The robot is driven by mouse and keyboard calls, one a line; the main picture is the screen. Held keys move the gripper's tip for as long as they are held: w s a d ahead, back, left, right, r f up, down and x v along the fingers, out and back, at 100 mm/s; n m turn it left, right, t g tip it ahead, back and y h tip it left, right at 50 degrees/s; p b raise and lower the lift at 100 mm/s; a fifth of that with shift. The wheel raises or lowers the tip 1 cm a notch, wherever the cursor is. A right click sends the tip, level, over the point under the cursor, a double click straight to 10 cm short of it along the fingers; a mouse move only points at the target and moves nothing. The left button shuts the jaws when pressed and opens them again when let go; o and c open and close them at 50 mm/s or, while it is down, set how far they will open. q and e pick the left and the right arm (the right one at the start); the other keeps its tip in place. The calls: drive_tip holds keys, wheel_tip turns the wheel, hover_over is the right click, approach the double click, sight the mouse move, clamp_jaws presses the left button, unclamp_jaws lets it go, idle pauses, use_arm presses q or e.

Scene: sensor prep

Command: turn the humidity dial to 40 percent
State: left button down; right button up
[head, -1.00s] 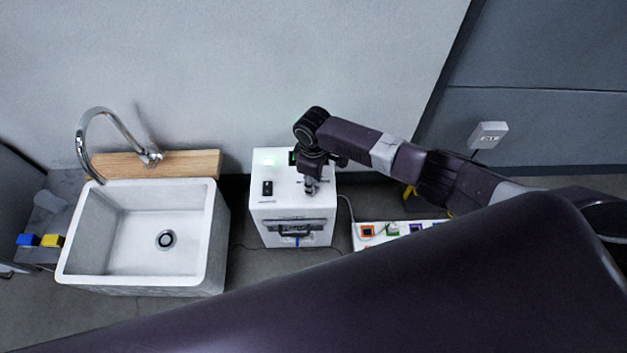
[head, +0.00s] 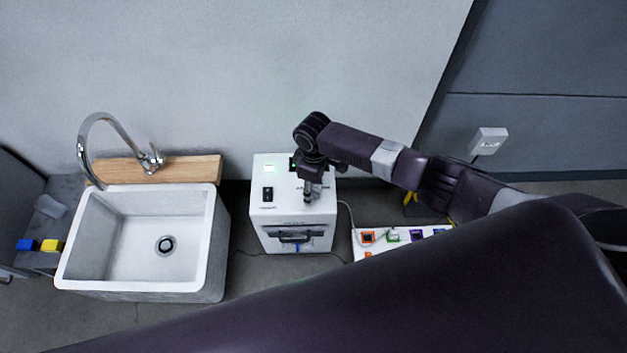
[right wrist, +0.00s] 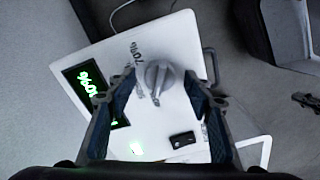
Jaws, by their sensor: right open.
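The white box (head: 270,212) stands on the floor against the back wall. In the right wrist view its top (right wrist: 120,45) carries a round grey dial (right wrist: 160,78) with a raised grip bar. A dark display (right wrist: 92,88) beside it shows green percent digits, turned in the picture and hard to read surely. A dark printed percent label sits near the dial. My right gripper (head: 310,192) is over the box top. In the right wrist view its open blue-padded fingers (right wrist: 160,85) stand either side of the dial; contact cannot be told. My left gripper is not in view.
A black switch (head: 267,194) and a small green light (head: 269,168) are on the box top. A handle (head: 290,237) is on its front. A sink (head: 120,285) with a tap stands left. A white board (head: 375,250) with coloured squares lies right.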

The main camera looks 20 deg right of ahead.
sight(314, 189)
wheel_tip(314, 189, up, 12)
idle(0.4)
drive_tip(key=shift+f, duration=0.15)
